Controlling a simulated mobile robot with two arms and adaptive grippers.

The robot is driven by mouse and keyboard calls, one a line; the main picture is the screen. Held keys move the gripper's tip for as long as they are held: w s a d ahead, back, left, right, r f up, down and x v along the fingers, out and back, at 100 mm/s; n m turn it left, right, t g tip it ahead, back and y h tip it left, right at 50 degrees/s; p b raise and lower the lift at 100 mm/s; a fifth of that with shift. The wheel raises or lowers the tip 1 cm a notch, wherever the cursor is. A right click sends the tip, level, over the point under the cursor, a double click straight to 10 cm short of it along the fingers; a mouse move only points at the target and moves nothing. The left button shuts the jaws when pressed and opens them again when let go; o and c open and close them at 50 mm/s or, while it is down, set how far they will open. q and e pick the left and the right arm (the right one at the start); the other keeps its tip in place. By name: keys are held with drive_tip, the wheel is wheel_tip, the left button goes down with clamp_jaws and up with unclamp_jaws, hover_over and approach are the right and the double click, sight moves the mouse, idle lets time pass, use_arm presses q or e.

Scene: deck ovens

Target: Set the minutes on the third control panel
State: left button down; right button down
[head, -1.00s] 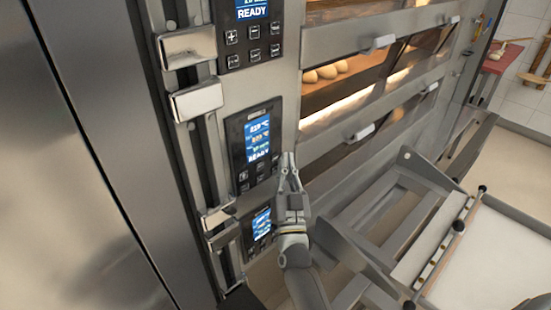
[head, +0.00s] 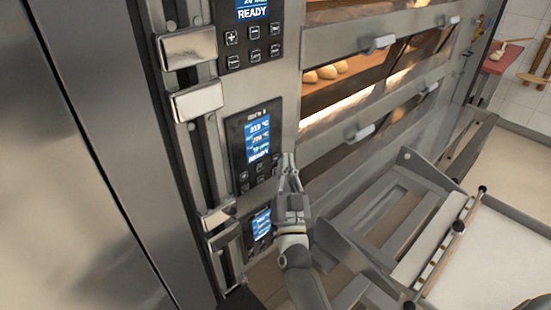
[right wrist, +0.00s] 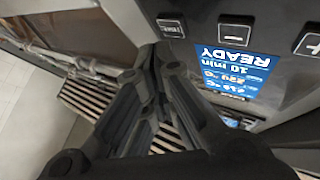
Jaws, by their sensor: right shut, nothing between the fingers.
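The middle control panel (head: 252,148) in the head view is black with a lit blue display (head: 257,140) showing temperatures, a minutes line and READY. Its buttons sit below the display. My right gripper (head: 288,157) is shut and empty, just right of this panel's lower edge. In the right wrist view the gripper (right wrist: 160,58) is near a row of buttons with a minus button (right wrist: 236,33) and a plus button (right wrist: 309,44). The display there (right wrist: 236,72) appears upside down and seems to read 10 min. Contact with a button cannot be told. My left gripper is out of view.
A panel above (head: 250,35) is cut by the frame, and a lower panel (head: 260,226) is near my right gripper. Bright handles (head: 197,100) stand out to the left. A metal loader frame (head: 425,175) stands at the right. Bread (head: 327,72) shows inside an oven deck.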

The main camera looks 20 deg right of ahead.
drive_tip(key=shift+w, duration=0.1)
drive_tip(key=shift+w+a, duration=0.15)
drive_tip(key=shift+w, duration=0.2)
drive_tip(key=shift+w+a, duration=0.1)
drive_tip(key=shift+w, duration=0.25)
idle(0.6)
drive_tip(key=shift+s+r, duration=0.1)
drive_tip(key=shift+s, duration=0.1)
drive_tip(key=shift+s+d, duration=0.25)
drive_tip(key=shift+s, duration=0.35)
drive_tip(key=shift+p, duration=0.3)
drive_tip(key=s, duration=0.1)
drive_tip(key=s+d+p, duration=0.1)
drive_tip(key=s, duration=0.1)
drive_tip(key=s+p, duration=0.1)
drive_tip(key=shift+s+d, duration=0.35)
